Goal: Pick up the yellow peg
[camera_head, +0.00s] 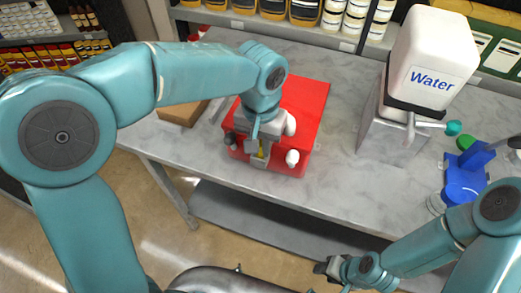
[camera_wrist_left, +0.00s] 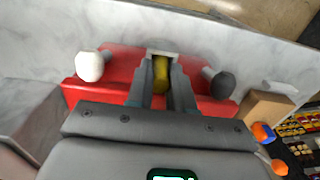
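The yellow peg (camera_head: 264,149) stands at the red box (camera_head: 308,100), mostly hidden by my left gripper in the head view. In the left wrist view the yellow peg (camera_wrist_left: 161,74) shows between the two grey fingers of my left gripper (camera_wrist_left: 162,78), with a pale bracket around its far end. The fingers lie close on both sides of it; I cannot tell whether they touch it. My left gripper (camera_head: 259,152) points down over the box's front part. My right gripper (camera_head: 331,267) is low, in front of the table, away from the peg; its finger opening is unclear.
A white knob (camera_wrist_left: 90,66) and a dark knob (camera_wrist_left: 222,84) stick out beside the peg. A water dispenser (camera_head: 430,60) stands right of the box on the grey table (camera_head: 335,185). A blue stand (camera_head: 465,180) is at the far right. A cardboard box (camera_head: 183,112) lies left.

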